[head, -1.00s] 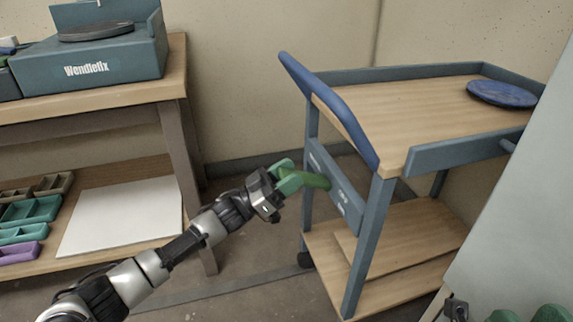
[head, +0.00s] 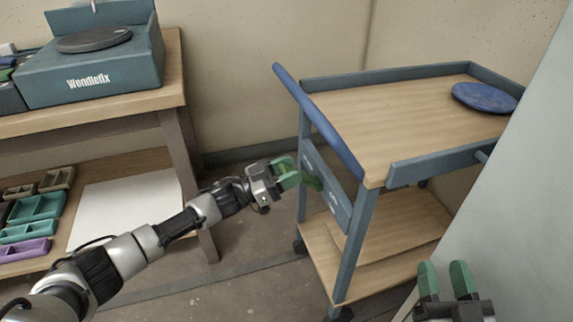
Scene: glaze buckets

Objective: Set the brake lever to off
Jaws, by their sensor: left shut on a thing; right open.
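A blue-grey cart (head: 350,232) with wooden shelves stands at the right in the head view. A blue-grey panel (head: 326,188) is fixed to its near end, below the blue push handle (head: 318,122). A green brake lever (head: 313,181) sticks out from the panel toward my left gripper. My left gripper (head: 300,177), with green fingers, is shut on the lever; the fingers hide part of it. My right gripper (head: 447,280), also with green fingers, is open and empty at the bottom right, in front of the cart.
A blue round disc (head: 484,97) lies on the cart's top. At the left a workbench (head: 90,113) carries a Wendlefix machine (head: 95,65), with coloured trays (head: 35,207) and a white board (head: 125,207) below. A pale panel (head: 505,215) borders the right. Floor between bench and cart is clear.

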